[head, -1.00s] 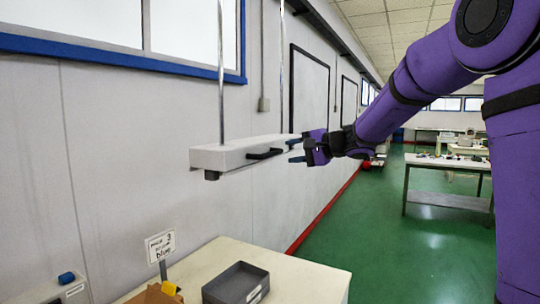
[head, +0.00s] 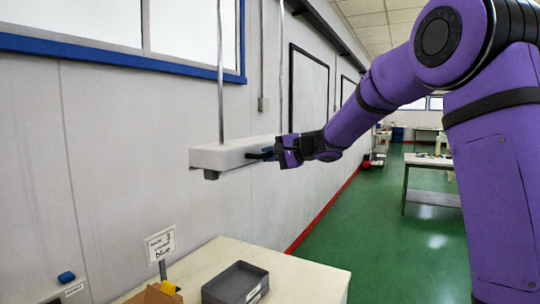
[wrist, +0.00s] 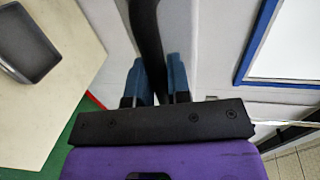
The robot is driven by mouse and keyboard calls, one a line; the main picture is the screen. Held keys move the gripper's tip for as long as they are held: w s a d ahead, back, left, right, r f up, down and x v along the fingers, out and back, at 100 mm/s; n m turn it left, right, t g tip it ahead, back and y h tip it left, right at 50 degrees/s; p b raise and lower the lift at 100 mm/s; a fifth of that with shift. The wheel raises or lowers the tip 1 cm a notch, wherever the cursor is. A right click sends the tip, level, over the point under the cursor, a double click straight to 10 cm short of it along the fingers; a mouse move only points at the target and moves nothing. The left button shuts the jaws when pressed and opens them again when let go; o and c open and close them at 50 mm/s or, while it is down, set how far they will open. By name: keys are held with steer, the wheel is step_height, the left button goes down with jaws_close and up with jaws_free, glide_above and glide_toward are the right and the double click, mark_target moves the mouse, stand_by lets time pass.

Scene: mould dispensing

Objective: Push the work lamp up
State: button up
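The work lamp (head: 226,156) is a white bar hanging level from two thin metal rods in front of the wall. A black handle is on its near right side; in the wrist view the handle (wrist: 148,35) runs between my two blue fingers. My gripper (head: 276,153) is at the right end of the lamp, around the handle. In the wrist view my gripper (wrist: 156,75) has its fingers apart, one on each side of the handle; I see no clear grip on it. In the head view the fingers partly hide the handle.
The wall with a blue-framed window is close behind the lamp.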

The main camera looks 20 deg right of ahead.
jaws_close()
step_height(320, 180, up, 16)
stand_by(0.3)
steer(key=o, duration=0.5)
jaws_free()
steer(key=shift+s, duration=0.1)
steer(key=shift+o, duration=0.2)
steer(key=shift+f, duration=0.15)
steer(key=shift+d, duration=0.1)
steer(key=v, duration=1)
steer(key=shift+s+d, duration=0.2)
